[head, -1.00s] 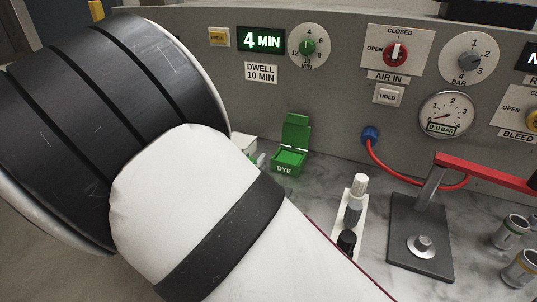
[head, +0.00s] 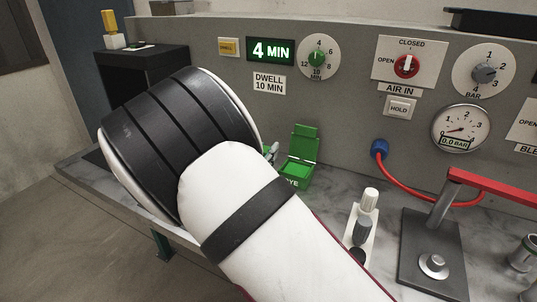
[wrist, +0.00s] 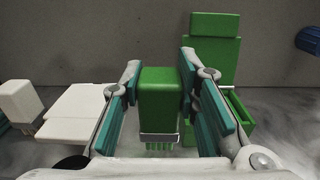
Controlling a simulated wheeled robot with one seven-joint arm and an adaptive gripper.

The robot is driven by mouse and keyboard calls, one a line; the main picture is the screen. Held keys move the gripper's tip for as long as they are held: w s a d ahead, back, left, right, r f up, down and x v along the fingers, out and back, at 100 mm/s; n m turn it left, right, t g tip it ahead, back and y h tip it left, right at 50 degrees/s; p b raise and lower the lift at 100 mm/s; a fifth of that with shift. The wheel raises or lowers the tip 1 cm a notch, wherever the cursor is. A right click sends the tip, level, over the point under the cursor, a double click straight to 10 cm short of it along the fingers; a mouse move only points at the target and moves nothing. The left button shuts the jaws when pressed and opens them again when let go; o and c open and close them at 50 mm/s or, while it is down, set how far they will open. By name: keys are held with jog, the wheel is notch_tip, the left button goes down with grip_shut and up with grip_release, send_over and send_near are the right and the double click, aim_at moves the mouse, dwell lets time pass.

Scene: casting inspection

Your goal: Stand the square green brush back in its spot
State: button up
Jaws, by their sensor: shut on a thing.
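In the wrist view my gripper (wrist: 160,110) is shut on the square green brush (wrist: 160,92), with one finger on each side. The brush is upright, its green bristles pointing down below a metal band. Whether the bristles touch anything is hard to tell. Behind and right of it stands the green dye box (wrist: 238,110) with its lid raised; it also shows in the head view (head: 297,176). In the head view my arm hides the brush and most of my gripper.
A white brush (wrist: 20,100) and a white box (wrist: 80,112) are left of my gripper. In the head view, a white holder with bottles (head: 362,222), a red hose (head: 415,190) and a red-handled press stand (head: 432,250) are to the right. A panel wall rises behind.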

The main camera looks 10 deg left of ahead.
jog(key=w+f, duration=0.2)
jog(key=w, duration=0.2)
jog(key=shift+w+d+f, duration=0.1)
jog(key=shift+w+f, duration=0.2)
jog(key=shift+f, duration=0.45)
jog(key=o, duration=1.2)
jog(key=shift+c, duration=0.2)
jog(key=shift+f, duration=0.1)
jog(key=shift+s+f+b, duration=0.1)
jog(key=shift+s+b, duration=0.05)
jog(key=shift+b, duration=0.15)
jog(key=v, duration=0.9)
jog(key=r+v, duration=0.1)
jog(key=v, duration=0.3)
jog(key=shift+s+p, duration=0.3)
jog(key=shift+p, duration=0.1)
